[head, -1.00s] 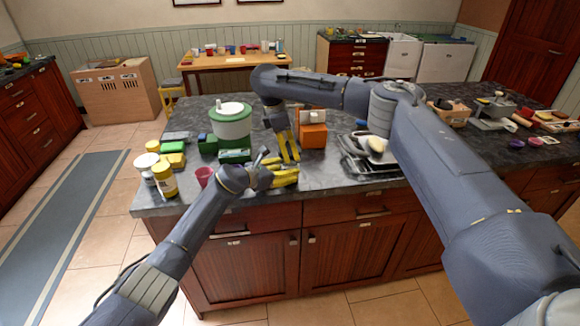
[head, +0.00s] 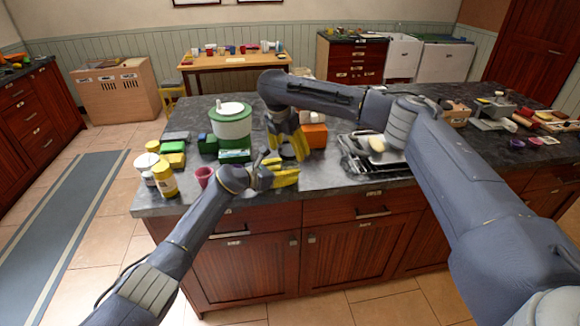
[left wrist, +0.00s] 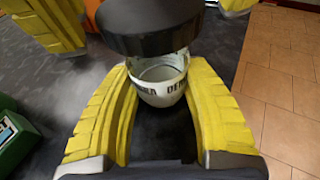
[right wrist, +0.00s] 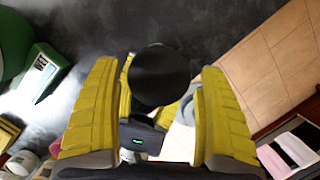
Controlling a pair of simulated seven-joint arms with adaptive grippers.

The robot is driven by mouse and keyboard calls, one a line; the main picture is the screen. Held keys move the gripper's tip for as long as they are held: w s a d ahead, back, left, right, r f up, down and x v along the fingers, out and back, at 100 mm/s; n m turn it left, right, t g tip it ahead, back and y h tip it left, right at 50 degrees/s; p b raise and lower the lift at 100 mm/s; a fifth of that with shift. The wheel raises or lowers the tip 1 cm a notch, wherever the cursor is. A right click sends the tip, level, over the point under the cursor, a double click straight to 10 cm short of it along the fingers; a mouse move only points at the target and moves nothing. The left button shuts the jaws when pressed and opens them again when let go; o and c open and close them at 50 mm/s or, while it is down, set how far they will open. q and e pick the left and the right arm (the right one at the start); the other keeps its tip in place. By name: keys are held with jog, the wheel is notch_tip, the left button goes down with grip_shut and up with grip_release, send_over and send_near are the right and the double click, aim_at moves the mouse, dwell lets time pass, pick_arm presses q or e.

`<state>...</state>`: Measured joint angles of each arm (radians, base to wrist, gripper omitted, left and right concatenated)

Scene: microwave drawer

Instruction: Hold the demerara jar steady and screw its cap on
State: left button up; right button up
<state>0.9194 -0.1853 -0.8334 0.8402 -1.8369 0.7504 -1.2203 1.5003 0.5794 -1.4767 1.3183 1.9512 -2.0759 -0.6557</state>
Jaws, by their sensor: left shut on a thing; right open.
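The demerara jar (left wrist: 162,92), clear with a white lettered label band, stands upright between the yellow fingers of my left gripper (head: 284,172), which is shut on it. The black round cap (left wrist: 150,25) is over the jar's mouth in the left wrist view. I cannot tell how firmly it is seated. In the right wrist view the cap (right wrist: 158,75) shows from above, between the spread fingers of my right gripper (right wrist: 160,85). My right gripper is open, pointing down around the cap, with gaps on both sides. In the head view the fingers mostly hide the jar.
A green-and-white canister (head: 231,122) and green boxes (head: 234,156) stand left of the grippers. An orange box (head: 314,136) is close behind on the right. A red cup (head: 204,176) and yellow jar (head: 164,180) are near the left edge.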

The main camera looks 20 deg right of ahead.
jog(key=n+t, duration=0.1)
jog(key=n, duration=0.3)
jog(key=shift+n+y, duration=0.3)
jog(key=shift+y, duration=0.1)
jog(key=shift+n+t+y, duration=0.3)
jog(key=shift+n+y, duration=0.3)
jog(key=shift+n, duration=1.9)
jog(key=c, duration=1.2)
jog(key=m+h, duration=0.1)
jog(key=m, duration=0.3)
jog(key=shift+m, duration=0.3)
jog(key=shift+c, duration=0.2)
jog(key=m+g, duration=0.1)
jog(key=m, duration=0.3)
jog(key=shift+m+h, duration=0.3)
jog(key=shift+h, duration=0.1)
